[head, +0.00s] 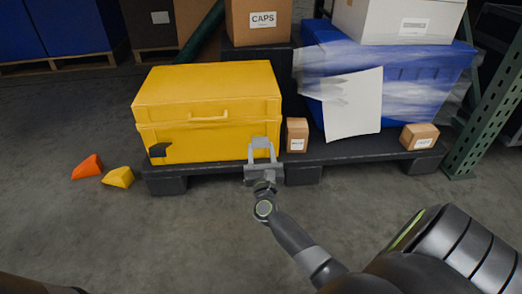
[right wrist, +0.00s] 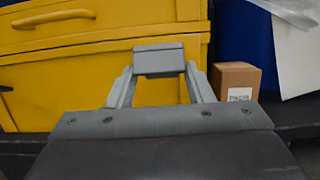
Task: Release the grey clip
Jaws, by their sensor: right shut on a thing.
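A yellow lidded tote (head: 207,105) stands on a black pallet, its lid down. My right gripper (head: 262,148) reaches the tote's front from below. In the right wrist view my right gripper (right wrist: 159,76) has its two fingers shut on the grey clip, one at each side. A dark clip-like piece (head: 160,149) sits on the left of the tote's front. My left gripper is not in view.
A small carton (head: 297,135) stands close right of my right gripper. A blue tote (head: 420,85) with loose wrap and a hanging white sheet (head: 353,105) is further right. Orange (head: 87,167) and yellow (head: 118,177) wedges lie on the floor at left. The front floor is clear.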

